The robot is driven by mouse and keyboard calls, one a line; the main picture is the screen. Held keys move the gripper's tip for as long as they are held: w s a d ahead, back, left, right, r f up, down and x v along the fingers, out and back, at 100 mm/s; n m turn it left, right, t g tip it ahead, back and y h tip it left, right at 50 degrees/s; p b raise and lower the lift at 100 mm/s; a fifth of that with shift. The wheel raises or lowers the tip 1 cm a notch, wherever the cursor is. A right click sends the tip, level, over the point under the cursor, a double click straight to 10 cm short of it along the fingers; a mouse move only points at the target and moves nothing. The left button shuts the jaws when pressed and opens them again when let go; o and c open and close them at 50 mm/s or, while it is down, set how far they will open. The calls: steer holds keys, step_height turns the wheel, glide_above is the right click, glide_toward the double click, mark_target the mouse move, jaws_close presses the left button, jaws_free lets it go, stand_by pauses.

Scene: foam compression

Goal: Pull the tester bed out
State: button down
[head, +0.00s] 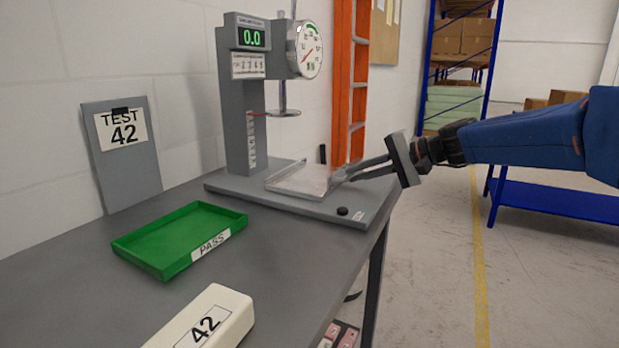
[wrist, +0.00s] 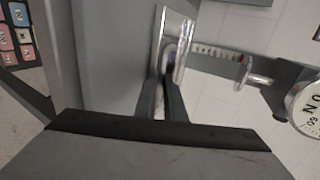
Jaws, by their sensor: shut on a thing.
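The tester (head: 240,100) is a grey column with a green display reading 0.0, a round dial (head: 305,50) and a pressing disc (head: 283,112) on a rod. Its bed (head: 298,180), a pale metal plate, lies on the tester base (head: 330,208) below the disc, with nothing on it. My gripper (head: 340,178) reaches in from the right and is shut on the bed's front right edge. In the wrist view the fingers (wrist: 163,105) close on the shiny bed part (wrist: 170,45); the exact grip point is partly hidden.
A green PASS tray (head: 185,238) and a white foam block (head: 205,318) marked 42 are on the table (head: 110,290). A TEST 42 sign (head: 123,150) leans against the wall. An orange ladder (head: 350,90) stands behind. The floor right of the table is open.

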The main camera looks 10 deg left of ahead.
steer(key=s+d, duration=0.3)
steer(key=d, duration=0.5)
steer(key=shift+d, duration=0.35)
steer(key=c, duration=1.7)
jaws_free()
steer(key=shift+s, duration=0.1)
steer(key=shift+r+v, duration=0.25)
steer(key=shift+v, duration=2.6)
steer(key=shift+a, duration=0.1)
steer(key=s+d+f+n+h, duration=0.1)
steer(key=s+d+f+h, duration=0.3)
steer(key=s+f, duration=0.4)
steer(key=s+d+f+n+h, duration=0.1)
steer(key=s+d+f+h, duration=0.3)
steer(key=s+f, duration=0.4)
steer(key=s+d+f+n+h, duration=0.2)
steer(key=s+f, duration=0.6)
steer(key=s, duration=0.8)
steer(key=shift+s+d+f+h, duration=0.1)
steer(key=shift+s+d+h, duration=0.1)
steer(key=shift+d+h, duration=0.5)
steer(key=shift+s+d+h, duration=0.15)
steer(key=shift+d+h, duration=0.15)
steer(key=shift+d, duration=0.7)
